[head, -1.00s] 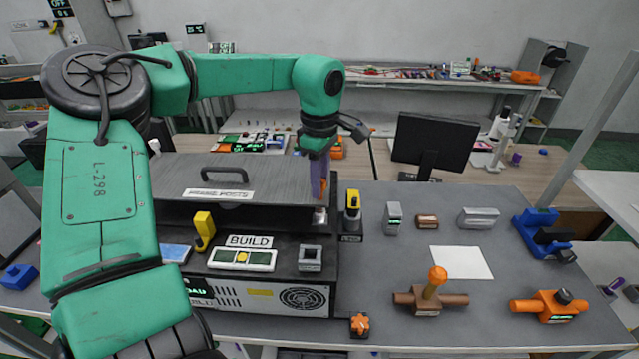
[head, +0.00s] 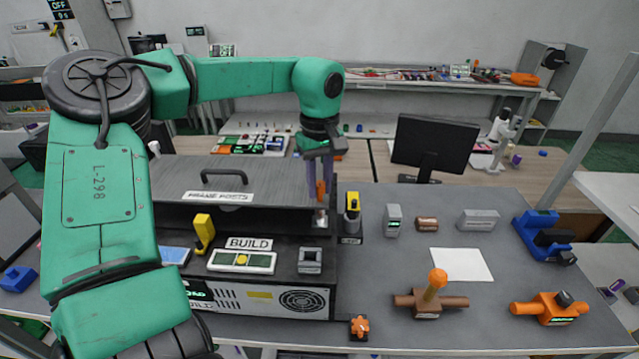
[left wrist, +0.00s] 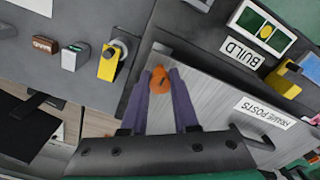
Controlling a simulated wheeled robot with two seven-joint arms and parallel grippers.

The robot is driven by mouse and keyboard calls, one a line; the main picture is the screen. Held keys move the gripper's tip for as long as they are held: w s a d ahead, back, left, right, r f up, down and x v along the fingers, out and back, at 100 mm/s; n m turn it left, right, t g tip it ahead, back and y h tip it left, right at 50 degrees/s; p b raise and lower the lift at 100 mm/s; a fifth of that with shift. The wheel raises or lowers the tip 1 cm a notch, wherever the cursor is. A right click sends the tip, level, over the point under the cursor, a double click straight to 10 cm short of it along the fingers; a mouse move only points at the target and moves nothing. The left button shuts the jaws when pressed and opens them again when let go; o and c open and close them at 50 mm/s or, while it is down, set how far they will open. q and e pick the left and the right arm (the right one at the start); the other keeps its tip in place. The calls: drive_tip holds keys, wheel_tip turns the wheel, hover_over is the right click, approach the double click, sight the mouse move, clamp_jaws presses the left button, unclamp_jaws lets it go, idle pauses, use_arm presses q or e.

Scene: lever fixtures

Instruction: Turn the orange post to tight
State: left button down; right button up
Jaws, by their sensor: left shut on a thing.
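The orange post (head: 320,189) stands at the right end of the grey panel labelled FRAME POSTS (head: 262,180), above a small metal fitting (head: 320,218). My left gripper (head: 319,180) reaches down from above and is shut on the post, with one purple finger on each side. In the left wrist view the orange top of the post (left wrist: 165,79) shows between the fingertips. The fingers hide part of the post. No tight marking can be read in these views. My right gripper is not in view.
A yellow lever (head: 352,204) stands just right of the post. Another yellow lever (head: 203,229) and a BUILD panel (head: 242,261) are in front. An orange-knobbed fixture (head: 432,296) and a white sheet (head: 462,263) lie on the table at right.

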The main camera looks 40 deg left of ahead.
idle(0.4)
use_arm(q)
drive_tip(key=c, duration=0.7)
unclamp_jaws()
drive_tip(key=shift+r, duration=0.35)
wheel_tip(320, 180, up, 14)
drive_tip(key=shift+f+b, duration=0.1)
drive_tip(key=shift+b, duration=0.5)
